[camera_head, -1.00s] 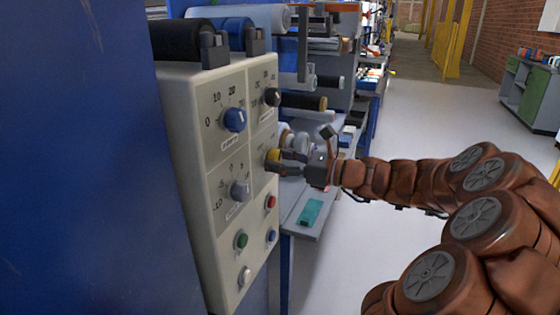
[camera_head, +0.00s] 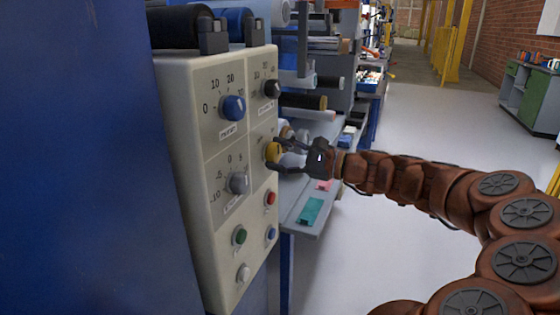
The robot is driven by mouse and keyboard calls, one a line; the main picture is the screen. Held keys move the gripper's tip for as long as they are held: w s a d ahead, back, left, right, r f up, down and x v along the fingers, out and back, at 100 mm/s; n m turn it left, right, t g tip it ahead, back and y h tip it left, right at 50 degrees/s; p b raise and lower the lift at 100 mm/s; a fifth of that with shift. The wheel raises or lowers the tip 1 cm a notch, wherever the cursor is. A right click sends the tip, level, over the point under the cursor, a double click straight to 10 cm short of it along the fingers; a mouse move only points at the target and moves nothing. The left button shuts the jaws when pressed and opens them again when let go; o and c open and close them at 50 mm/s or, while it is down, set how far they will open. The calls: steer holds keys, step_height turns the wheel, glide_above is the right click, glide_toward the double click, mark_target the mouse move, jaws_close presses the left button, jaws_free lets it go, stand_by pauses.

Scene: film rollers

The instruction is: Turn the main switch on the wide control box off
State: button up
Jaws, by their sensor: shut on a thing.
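The wide control box (camera_head: 185,120) is a cream panel on the left, seen at a slant. A yellow knob (camera_head: 271,152) sits on its right half, below a black knob (camera_head: 272,89). My gripper (camera_head: 279,156) reaches in from the right, with one finger above and one below the yellow knob. Its fingers are shut on this knob and hide part of it. The markings around the yellow knob are too small to read.
The box also carries a blue knob (camera_head: 233,108), a grey knob (camera_head: 239,183), and red (camera_head: 270,198), green (camera_head: 239,235), blue (camera_head: 270,233) and white (camera_head: 243,273) buttons. A grey shelf (camera_head: 300,226) with a teal object lies behind. The floor at right is clear.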

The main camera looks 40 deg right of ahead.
steer(key=n+b, duration=0.1)
steer(key=n, duration=0.1)
steer(key=shift+f+n+b, duration=0.15)
steer(key=shift+n+b, duration=0.15)
steer(key=shift+b, duration=0.05)
steer(key=shift+n+b, duration=1.05)
steer(key=shift+n, duration=0.55)
steer(key=o, duration=1.2)
steer(key=shift+r, duration=0.2)
steer(key=shift+c, duration=0.2)
steer(key=v, duration=1.2)
steer(key=shift+f, duration=0.1)
